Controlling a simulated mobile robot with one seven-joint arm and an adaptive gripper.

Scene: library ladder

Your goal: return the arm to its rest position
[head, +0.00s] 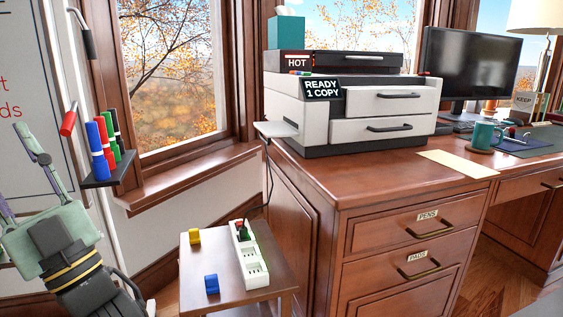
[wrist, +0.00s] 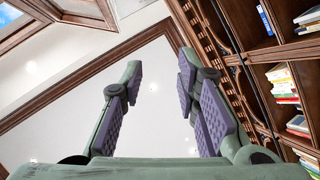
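My gripper (head: 14,165) is at the left edge of the head view, raised in front of the whiteboard, with its fingers pointing up and left. Part of it is cut off by the picture edge. In the wrist view its two green fingers with purple pads (wrist: 160,68) stand apart, with nothing between them. The black wrist (head: 75,270) of my arm shows at the lower left of the head view. The wrist view looks up at a white wall or ceiling panel (wrist: 120,50) with wood trim.
A marker ledge (head: 112,176) with several markers is right of my gripper; a tilted red marker (head: 68,123) is beside it. A low side table (head: 225,275) holds a power strip (head: 249,255), a yellow block (head: 194,236) and a blue block (head: 212,284). The desk (head: 370,182) carries a printer (head: 345,105).

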